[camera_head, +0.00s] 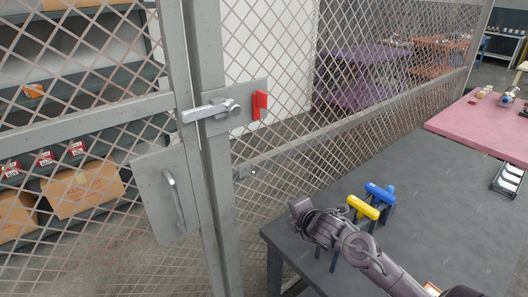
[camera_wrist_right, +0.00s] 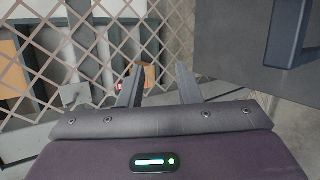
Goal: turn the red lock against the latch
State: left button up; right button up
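The red lock (camera_head: 260,105) is a small upright red block on a grey plate fixed to the mesh gate frame. The latch (camera_head: 211,111) is a silver lever, lying roughly level just left of the lock and pointing left. My right gripper (camera_head: 298,208) is below and to the right of the lock, beside the dark table's near corner and apart from the lock. The right wrist view shows its two fingers (camera_wrist_right: 158,82) spread with nothing between them. A small red spot shows by the left finger there; I cannot tell what it is. My left gripper is not in view.
A dark table (camera_head: 440,190) holds yellow (camera_head: 362,207) and blue (camera_head: 380,193) handled items close to my right arm. The mesh gate has a plate with a pull handle (camera_head: 174,195). Shelves with cardboard boxes (camera_head: 85,187) stand behind it. A pink table (camera_head: 480,128) is farther right.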

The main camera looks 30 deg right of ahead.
jog(key=w+d+r+n+t+y, duration=0.1)
jog(key=w+r+n+t, duration=0.1)
jog(key=r+n, duration=0.5)
jog(key=w+d+r+n+t, duration=0.1)
jog(key=w+r+n+t, duration=0.1)
jog(key=r, duration=0.9)
jog(key=n+t+y+p, duration=0.2)
jog(key=n+t+y, duration=0.1)
jog(key=n, duration=0.7)
send_near(263, 92)
jog(key=w, duration=0.2)
jog(key=shift+w+a+r, duration=0.15)
jog(key=shift+w, duration=0.65)
jog(key=shift+w+a+f+p, duration=0.1)
jog(key=shift+w+p, duration=0.85)
jog(key=shift+w, duration=0.7)
jog(key=shift+w+a+f+p, duration=0.1)
jog(key=shift+w+p, duration=0.8)
jog(key=shift+w, duration=0.8)
grip_shut()
